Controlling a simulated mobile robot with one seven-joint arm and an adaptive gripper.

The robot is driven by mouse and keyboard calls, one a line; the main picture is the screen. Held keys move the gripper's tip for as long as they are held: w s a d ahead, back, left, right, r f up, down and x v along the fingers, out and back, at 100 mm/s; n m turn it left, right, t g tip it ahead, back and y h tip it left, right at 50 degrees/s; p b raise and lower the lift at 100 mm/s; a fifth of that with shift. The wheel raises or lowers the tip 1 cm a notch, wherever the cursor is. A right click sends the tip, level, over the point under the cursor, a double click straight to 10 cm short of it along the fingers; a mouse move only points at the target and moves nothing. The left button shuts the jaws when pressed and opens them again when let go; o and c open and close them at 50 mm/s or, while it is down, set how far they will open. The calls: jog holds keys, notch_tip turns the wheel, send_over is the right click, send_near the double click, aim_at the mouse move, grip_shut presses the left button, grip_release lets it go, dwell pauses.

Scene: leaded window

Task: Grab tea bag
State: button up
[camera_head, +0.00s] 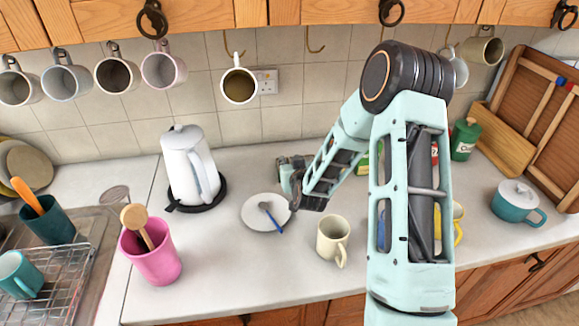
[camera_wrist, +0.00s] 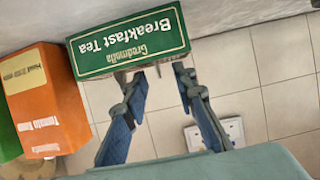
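A green box (camera_wrist: 128,42) labelled "Gradmolla Breakfast Tea" appears upside down at the top of the wrist view. My gripper (camera_wrist: 161,76) is open, with its two dark fingers apart and their tips near the lettered face's edge. Nothing clear shows between the fingers, and no separate tea bag can be made out. In the head view my gripper (camera_head: 291,172) is low over the back of the counter, behind the saucer. My wrist and arm hide much of that area there.
An orange "Tomato Soup" box (camera_wrist: 48,100) stands beside the tea box. A white kettle (camera_head: 188,165), a saucer (camera_head: 251,218) with a spoon, and a cream mug (camera_head: 331,240) stand on the counter (camera_head: 225,275). Several mugs hang above. The front-middle counter is clear.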

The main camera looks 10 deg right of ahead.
jog(key=shift+c, duration=0.5)
grip_shut()
jog(key=shift+r, duration=0.1)
